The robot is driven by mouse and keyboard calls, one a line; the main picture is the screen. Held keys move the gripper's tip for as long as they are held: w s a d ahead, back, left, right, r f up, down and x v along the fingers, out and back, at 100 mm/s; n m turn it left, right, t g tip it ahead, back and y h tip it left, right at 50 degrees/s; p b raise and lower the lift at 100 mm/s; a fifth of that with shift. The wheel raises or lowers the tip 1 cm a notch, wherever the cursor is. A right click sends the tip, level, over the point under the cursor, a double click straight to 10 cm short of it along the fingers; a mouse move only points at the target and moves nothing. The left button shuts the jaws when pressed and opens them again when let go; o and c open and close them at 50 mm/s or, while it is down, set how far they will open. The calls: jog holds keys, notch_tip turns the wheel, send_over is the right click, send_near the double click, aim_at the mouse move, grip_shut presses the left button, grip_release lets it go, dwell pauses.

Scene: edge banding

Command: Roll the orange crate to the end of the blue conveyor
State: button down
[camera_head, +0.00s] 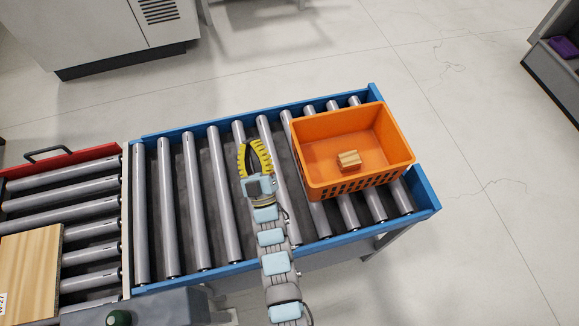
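The orange crate (372,178) sits upright on the rollers at the right end of the blue conveyor (345,239). It lies close to the blue end rail, with its right side near or over that rail. A small light-brown wooden block or bundle (349,160) lies inside it. My gripper (250,143), with yellow and black fingers, is over the middle rollers, left of the crate and apart from it. Its fingers curve towards each other at the tips. I cannot tell whether they meet, and I see nothing held between them.
A second roller conveyor with a red frame (80,160) adjoins on the left and carries a wooden board (28,275). The blue conveyor's left rollers (190,205) are bare. Open floor (490,180) lies beyond its right end. A grey cabinet (90,35) stands behind.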

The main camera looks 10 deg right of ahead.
jog(key=w+d+f+n+g+h+b, duration=0.1)
jog(key=w+f+n+g+h+b, duration=0.45)
jog(key=w+f+g, duration=1)
jog(key=s+d+f+n+g+b, duration=0.3)
jog(key=s+d+f+n+g, duration=0.2)
jog(key=s+n+g, duration=0.3)
jog(key=shift+m+g+h, duration=0.45)
jog(key=shift+m, duration=0.3)
jog(key=x, duration=0.3)
jog(key=p+x, duration=0.1)
jog(key=x, duration=0.5)
jog(key=shift+w+a+f+p, duration=0.15)
jog(key=shift+w+a+p, duration=0.05)
jog(key=shift+w+p, duration=0.15)
jog(key=shift+d+f, duration=0.2)
jog(key=shift+d, duration=0.05)
jog(key=d, duration=0.1)
jog(key=d+p, duration=0.1)
jog(key=d, duration=0.1)
jog(key=shift+w+d, duration=0.2)
jog(key=shift+d, duration=0.1)
